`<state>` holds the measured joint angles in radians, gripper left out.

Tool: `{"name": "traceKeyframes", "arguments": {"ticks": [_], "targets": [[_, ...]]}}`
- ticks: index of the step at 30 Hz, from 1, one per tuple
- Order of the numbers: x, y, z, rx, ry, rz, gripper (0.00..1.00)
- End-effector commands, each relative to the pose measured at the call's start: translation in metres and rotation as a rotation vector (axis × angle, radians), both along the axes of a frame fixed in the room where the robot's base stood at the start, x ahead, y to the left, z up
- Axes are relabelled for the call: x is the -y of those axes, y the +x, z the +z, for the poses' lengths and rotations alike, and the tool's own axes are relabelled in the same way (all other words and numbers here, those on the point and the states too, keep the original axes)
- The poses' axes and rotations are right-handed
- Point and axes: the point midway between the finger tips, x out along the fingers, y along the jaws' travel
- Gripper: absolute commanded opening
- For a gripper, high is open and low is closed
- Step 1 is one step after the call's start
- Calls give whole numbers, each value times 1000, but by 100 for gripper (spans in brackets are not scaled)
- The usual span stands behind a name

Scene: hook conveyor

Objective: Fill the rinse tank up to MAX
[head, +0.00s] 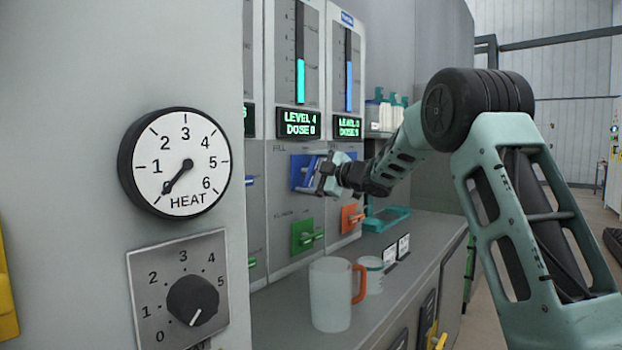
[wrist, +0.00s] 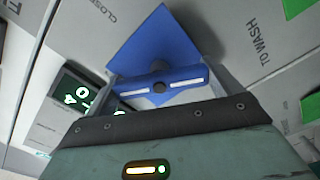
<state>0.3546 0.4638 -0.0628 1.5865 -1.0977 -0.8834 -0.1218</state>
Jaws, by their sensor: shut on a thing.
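My gripper (head: 322,174) is shut on the blue valve handle (wrist: 160,85) of the middle panel. The handle sits in front of a blue plate (head: 303,172), and in the wrist view its bar lies across between my fingers. Above it, the middle gauge (head: 300,80) has a cyan column about halfway up, and its display (head: 298,123) reads LEVEL 4, DOSE 0. The right panel has a gauge with a blue column (head: 349,85) and its own display (head: 348,126), with digits hard to read. I cannot read which tank is the rinse tank or a MAX mark.
Below are a green valve (head: 303,236) and an orange valve (head: 351,217). A frosted mug with an orange handle (head: 331,293) and a small white tub (head: 370,275) stand on the grey counter (head: 425,243). A HEAT dial (head: 186,164) and a knob (head: 192,300) are at left.

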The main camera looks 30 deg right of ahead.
Motion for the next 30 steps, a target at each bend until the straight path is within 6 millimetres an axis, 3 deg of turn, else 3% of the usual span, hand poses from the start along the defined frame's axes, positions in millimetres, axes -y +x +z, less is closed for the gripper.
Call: {"name": "traceKeyframes", "arguments": {"ticks": [17,18,26,30], "targets": [[0,0,-2,6,-31,0,68],[0,0,-2,7,-30,0,99],[0,-1,-1,8,-30,0,100],[5,-11,0,8,-30,-2,100]]}}
